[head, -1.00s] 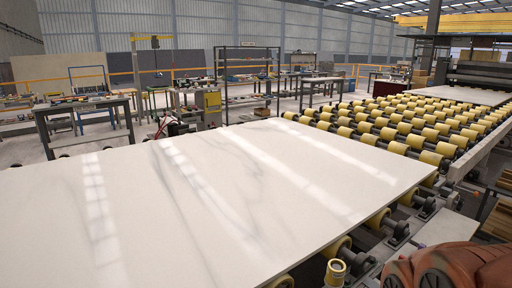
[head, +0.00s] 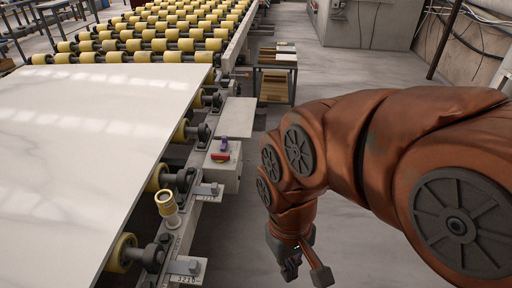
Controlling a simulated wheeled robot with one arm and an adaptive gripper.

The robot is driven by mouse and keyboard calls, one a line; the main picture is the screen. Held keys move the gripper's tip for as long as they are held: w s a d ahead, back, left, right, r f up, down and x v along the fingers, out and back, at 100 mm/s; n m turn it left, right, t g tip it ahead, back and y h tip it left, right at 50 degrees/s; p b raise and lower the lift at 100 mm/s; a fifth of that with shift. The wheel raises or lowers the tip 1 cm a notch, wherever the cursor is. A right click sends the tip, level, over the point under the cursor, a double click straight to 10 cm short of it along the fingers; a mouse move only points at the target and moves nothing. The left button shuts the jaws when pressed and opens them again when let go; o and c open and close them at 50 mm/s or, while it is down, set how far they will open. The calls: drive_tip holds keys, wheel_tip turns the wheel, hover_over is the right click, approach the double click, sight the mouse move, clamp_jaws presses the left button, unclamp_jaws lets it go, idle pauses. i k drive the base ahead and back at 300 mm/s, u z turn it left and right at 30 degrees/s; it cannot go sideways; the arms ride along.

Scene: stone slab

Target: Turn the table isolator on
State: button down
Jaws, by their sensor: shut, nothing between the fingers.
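A grey box (head: 226,172) is fixed to the side of the roller table's frame (head: 200,215). On it is a small red and purple switch (head: 221,151), which looks like the table isolator; its exact setting is too small to tell. My gripper (head: 304,273) hangs low at the bottom of the head view, to the right of and nearer than the box. It is shut and empty, and clear of the switch.
A white stone slab (head: 90,140) lies on the table's yellow rollers. A brass-coloured cylinder (head: 167,201) stands on the frame's near edge. A low rack (head: 277,75) stands beyond the box.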

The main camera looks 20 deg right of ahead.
sight(220, 158)
drive_tip(key=z, duration=0.2)
drive_tip(key=k, duration=0.65)
drive_tip(key=z, duration=0.6)
drive_tip(key=i, duration=1.1)
drive_tip(key=u, duration=0.5)
drive_tip(key=i, duration=0.4)
drive_tip(key=u, duration=0.5)
